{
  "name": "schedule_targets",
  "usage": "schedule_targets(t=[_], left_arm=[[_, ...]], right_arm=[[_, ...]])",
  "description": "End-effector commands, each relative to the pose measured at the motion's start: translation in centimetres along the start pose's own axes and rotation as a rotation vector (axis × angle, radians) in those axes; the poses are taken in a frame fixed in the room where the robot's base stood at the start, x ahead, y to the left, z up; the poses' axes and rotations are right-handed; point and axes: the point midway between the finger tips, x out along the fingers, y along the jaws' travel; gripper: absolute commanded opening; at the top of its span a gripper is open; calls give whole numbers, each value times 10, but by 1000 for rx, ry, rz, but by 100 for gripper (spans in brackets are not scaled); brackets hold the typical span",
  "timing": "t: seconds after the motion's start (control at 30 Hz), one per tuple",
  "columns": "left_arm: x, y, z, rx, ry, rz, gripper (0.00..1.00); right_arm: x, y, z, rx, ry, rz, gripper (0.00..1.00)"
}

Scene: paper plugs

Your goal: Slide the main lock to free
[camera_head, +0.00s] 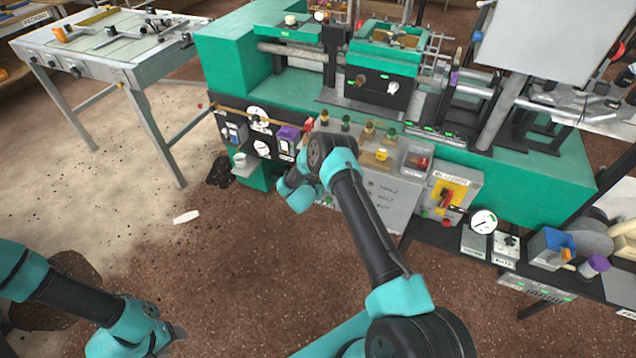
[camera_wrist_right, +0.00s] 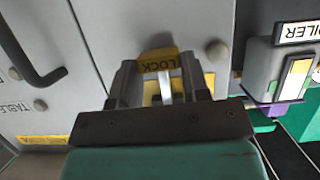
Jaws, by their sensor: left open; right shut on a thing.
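The main lock (camera_wrist_right: 159,61) shows in the right wrist view as a yellow plate marked LOCK, upside down, on a grey panel. A pale metal piece runs down from it between my right gripper's fingers. My right gripper (camera_wrist_right: 162,84) is shut on the lock, with one finger at each side. In the head view, my right arm's wrist (camera_head: 318,165) is at the left end of the machine's grey front panel and hides the lock and fingertips. My left gripper (camera_head: 172,338) is open and apart from the machine, low at the left.
The grey panel (camera_head: 385,200) carries several knobs and labels. A purple part (camera_head: 288,138) and gauges sit to its left. A yellow switch box with a red handle (camera_head: 448,198) is to its right. A white table (camera_head: 115,50) stands at the back left. The floor in front is open.

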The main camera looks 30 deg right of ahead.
Motion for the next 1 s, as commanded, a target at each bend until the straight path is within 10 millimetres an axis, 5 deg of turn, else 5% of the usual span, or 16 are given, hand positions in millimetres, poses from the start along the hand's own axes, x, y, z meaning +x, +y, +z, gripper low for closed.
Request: schedule_targets(t=[0.57,0.6,0.83,1.0], left_arm=[[0,0,0,0,0,0,54],[0,0,0,0,0,0,54],[0,0,0,0,0,0,54],[0,0,0,0,0,0,54]], right_arm=[[10,0,25,0,-3,-2,0],[10,0,26,0,-3,-2,45],[10,0,24,0,-1,-1,67],[10,0,24,0,-1,0,68]])
